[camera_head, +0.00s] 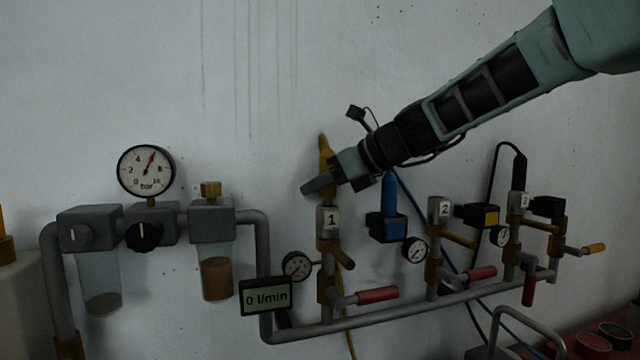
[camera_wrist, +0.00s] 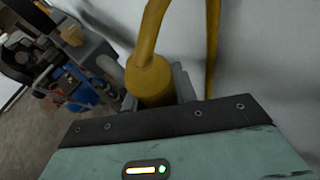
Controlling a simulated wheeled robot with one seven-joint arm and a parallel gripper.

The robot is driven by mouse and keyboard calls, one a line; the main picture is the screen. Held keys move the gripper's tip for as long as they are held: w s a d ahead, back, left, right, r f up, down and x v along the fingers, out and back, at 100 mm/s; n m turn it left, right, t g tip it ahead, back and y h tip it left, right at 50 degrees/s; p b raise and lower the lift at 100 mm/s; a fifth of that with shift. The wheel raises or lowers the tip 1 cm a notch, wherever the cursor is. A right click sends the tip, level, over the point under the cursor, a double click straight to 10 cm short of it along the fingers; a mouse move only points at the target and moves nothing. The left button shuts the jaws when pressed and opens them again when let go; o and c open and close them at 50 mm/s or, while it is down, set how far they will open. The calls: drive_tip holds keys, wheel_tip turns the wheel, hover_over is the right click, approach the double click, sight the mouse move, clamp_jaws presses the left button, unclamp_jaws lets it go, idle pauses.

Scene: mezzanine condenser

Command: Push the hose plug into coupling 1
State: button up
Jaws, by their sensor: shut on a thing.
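My gripper (camera_head: 322,184) is at the upper end of coupling 1, shut on the yellow hose plug (camera_head: 325,152). In the wrist view, the yellow plug (camera_wrist: 150,80) stands between the fingers, and its hose bends up and away. Coupling 1 (camera_head: 329,220) is an upright fitting with a white label "1" and a brass body below. The plug's lower end is hidden by the fingers, so I cannot tell whether it touches or enters the coupling. The plug looks roughly upright above the coupling.
Coupling 2 (camera_head: 443,213) and coupling 3 (camera_head: 518,205) stand further right. A small gauge (camera_head: 297,266) and a flow display (camera_head: 266,296) are at lower left. The wall is close behind.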

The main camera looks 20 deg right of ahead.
drive_tip(key=shift+f+b, duration=0.4)
drive_tip(key=shift+f, duration=0.2)
drive_tip(key=o, duration=1.1)
drive_tip(key=shift+d, duration=0.1)
drive_tip(key=b+v, duration=0.2)
drive_tip(key=v, duration=1.5)
drive_tip(key=shift+s+b, duration=0.15)
drive_tip(key=shift+b, duration=0.2)
